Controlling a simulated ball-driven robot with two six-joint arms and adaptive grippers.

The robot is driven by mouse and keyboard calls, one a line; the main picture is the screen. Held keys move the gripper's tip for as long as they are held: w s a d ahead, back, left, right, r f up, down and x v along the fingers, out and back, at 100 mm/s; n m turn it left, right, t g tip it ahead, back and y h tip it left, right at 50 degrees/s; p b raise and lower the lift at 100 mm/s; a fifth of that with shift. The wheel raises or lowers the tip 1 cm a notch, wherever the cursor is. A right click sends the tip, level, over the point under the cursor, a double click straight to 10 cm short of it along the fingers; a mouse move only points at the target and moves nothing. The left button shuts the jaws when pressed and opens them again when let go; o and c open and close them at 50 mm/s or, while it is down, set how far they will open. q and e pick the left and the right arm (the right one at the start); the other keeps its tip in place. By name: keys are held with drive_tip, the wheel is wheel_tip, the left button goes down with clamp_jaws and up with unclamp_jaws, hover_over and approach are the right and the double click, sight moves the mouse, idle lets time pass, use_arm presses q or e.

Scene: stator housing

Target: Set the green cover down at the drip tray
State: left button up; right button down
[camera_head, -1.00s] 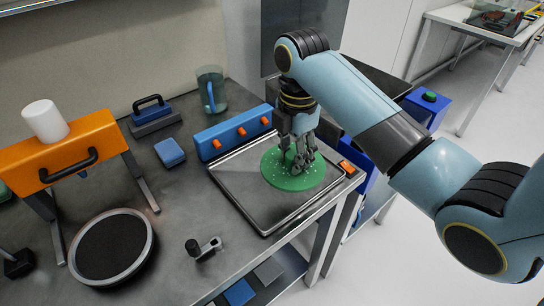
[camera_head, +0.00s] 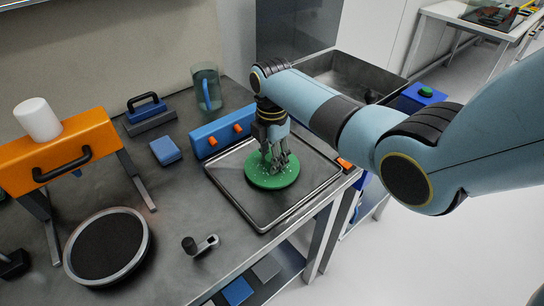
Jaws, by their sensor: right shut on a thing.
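The green cover (camera_head: 261,180) is a round disc with small pale dots. It is over the drip tray (camera_head: 262,219), a shallow square metal tray with a raised rim on the table. I cannot tell whether the cover touches the tray floor. My right gripper (camera_head: 274,168) points down at the cover's middle and is shut on it; its fingers hide the grip point. My left gripper is not in view.
A blue block with orange knobs (camera_head: 222,138) stands behind the tray. A small crank (camera_head: 203,245) and a round dark plate (camera_head: 106,247) lie to the left. An orange press (camera_head: 60,155), a blue sponge (camera_head: 165,151) and a clear jug (camera_head: 207,88) stand further back.

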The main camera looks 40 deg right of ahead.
drive_tip(key=c, duration=0.9)
unclamp_jaws()
drive_tip(key=shift+f, duration=0.1)
wheel_tip(320, 180, up, 12)
drive_tip(key=shift+r, duration=0.15)
